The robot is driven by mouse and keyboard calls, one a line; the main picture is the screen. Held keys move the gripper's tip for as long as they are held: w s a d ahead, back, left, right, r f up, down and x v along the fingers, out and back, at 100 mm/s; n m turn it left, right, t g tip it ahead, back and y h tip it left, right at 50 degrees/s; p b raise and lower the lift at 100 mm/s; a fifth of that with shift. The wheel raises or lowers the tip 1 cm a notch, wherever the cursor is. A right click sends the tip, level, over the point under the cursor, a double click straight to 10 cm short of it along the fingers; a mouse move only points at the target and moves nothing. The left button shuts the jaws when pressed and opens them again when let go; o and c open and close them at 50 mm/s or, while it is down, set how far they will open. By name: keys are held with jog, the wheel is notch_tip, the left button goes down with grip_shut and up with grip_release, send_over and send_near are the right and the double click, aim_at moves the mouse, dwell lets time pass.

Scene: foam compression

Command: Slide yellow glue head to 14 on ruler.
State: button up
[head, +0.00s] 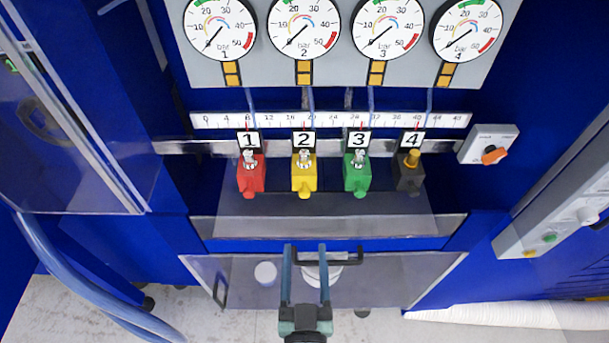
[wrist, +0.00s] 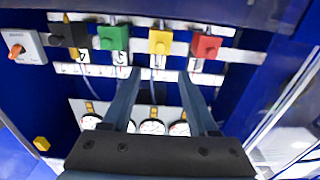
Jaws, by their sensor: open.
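The yellow glue head (head: 304,176) hangs on the rail under label 2, between the red and green heads. In the wrist view the yellow glue head (wrist: 160,42) shows upside down, ahead of and between my fingers. My gripper (head: 306,250) is open and empty, in front of and below the heads, and touches none of them. Its two fingers also show in the wrist view (wrist: 160,75).
The red head (head: 250,177) is close on the left of the yellow one, the green head (head: 357,176) on the right, the dark head (head: 409,175) further right. Gauges (head: 304,28) stand above. A switch box (head: 488,145) is at the rail's right. A clear-fronted ledge (head: 330,226) lies below.

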aim_at(304, 196)
jog(key=w+p, duration=0.3)
jog(key=w, duration=0.8)
jog(key=shift+w+p, duration=0.35)
jog(key=shift+p, duration=0.05)
grip_shut()
dwell(1.3)
